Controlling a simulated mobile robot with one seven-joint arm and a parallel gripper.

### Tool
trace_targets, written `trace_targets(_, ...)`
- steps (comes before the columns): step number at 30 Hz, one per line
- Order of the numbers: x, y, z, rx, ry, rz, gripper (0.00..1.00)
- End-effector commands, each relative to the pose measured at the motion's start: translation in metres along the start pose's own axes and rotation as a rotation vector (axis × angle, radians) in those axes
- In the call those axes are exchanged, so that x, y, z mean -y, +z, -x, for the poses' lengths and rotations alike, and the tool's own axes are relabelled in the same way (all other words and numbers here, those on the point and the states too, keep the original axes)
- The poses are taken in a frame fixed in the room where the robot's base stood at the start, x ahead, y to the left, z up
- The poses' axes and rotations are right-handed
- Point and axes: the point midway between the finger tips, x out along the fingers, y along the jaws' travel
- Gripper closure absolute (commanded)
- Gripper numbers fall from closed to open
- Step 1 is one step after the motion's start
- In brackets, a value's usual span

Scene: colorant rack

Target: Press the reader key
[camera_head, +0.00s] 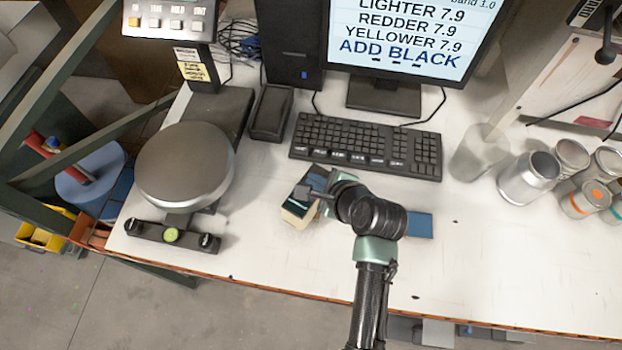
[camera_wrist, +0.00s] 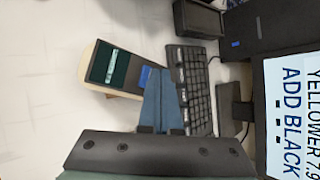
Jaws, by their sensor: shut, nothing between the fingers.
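The reader (camera_wrist: 112,68) is a dark handheld slab with a teal screen and a small blue key (camera_wrist: 144,76) at one end. It lies on a cream piece on the table in the wrist view, and shows partly behind my gripper in the head view (camera_head: 315,178). My gripper (camera_wrist: 161,74) is shut and empty. Its blue-grey fingertips are right beside the blue key in the wrist view and partly cover that end. I cannot tell if they touch it. In the head view my gripper (camera_head: 304,192) is over the reader.
A keyboard (camera_head: 365,146) and a monitor (camera_head: 400,35) reading "ADD BLACK" stand behind. A round-topped scale (camera_head: 186,165) is at left. Metal cans (camera_head: 527,179) are at right. A blue flat item (camera_head: 419,225) lies by my wrist. The front table is mostly clear.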

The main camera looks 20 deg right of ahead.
Motion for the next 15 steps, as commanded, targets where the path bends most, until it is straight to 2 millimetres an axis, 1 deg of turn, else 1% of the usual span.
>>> trace_targets(1,0.0028,0.0031,0.004,0.0,0.0,0.0,1.0)
trace_targets(4,0.0049,0.0052,0.007,0.0,0.0,0.0,1.0)
trace_targets(15,0.0049,0.005,0.0068,0.0,0.0,0.0,1.0)
